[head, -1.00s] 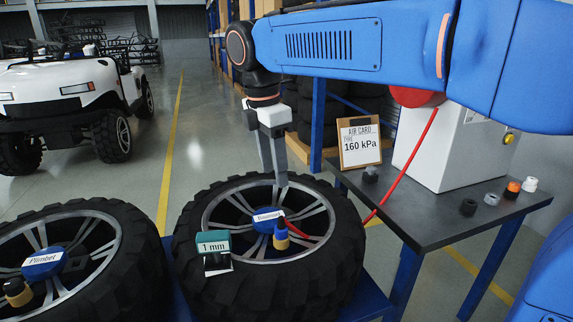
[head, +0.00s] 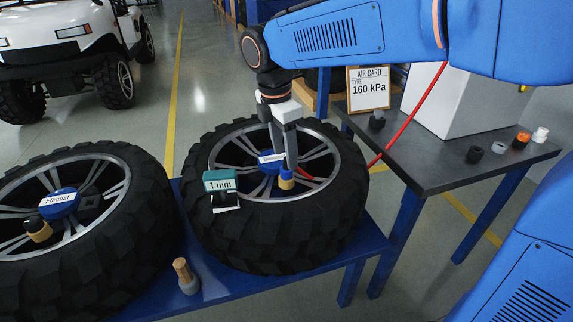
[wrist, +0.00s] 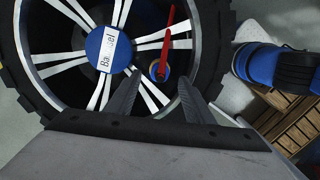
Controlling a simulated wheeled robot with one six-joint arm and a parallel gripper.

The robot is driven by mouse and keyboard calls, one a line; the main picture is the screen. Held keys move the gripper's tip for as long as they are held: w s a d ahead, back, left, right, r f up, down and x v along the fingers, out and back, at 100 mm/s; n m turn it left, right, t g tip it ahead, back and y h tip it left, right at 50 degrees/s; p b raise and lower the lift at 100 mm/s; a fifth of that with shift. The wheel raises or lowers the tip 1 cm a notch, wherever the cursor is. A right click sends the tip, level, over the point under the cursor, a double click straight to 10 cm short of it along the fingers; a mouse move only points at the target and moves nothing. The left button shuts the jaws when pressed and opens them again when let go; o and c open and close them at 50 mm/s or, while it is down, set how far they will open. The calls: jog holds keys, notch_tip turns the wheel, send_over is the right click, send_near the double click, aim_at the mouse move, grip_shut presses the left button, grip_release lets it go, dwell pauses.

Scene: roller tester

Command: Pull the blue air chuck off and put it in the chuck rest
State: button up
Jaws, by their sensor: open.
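The blue air chuck (head: 286,174) sits on a brass-coloured fitting on the right tyre's wheel (head: 225,145), with a red hose running from it. In the wrist view the chuck (wrist: 155,72) is partly covered by the red hose (wrist: 167,38). My gripper (head: 285,163) is open above the wheel, its fingertips close to the chuck. In the wrist view my fingers (wrist: 160,80) are spread either side of the chuck's line, with nothing between them. I cannot tell whether they touch it. A small dark holder (head: 377,121) on the side table may be the chuck rest; I cannot be sure.
A teal "1 mm" gauge (head: 219,182) stands on the right tyre's near side. The left tyre (head: 130,235) lies alongside. A wood-topped tool (head: 185,275) stands on the blue bench. The side table (head: 430,172) holds several caps, a white box (head: 465,105) and a 160 kPa card (head: 368,92).

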jog(key=shift+w+d+f, duration=0.1)
jog(key=shift+d+f, duration=0.05)
jog(key=shift+f, duration=1.05)
jog(key=shift+d+f, duration=0.1)
jog(key=shift+f, duration=1.1)
grip_shut()
jog(key=shift+r, duration=0.65)
jog(key=c, duration=0.9)
grip_release()
jog(key=shift+c, duration=0.2)
grip_shut()
jog(key=shift+r, duration=1.6)
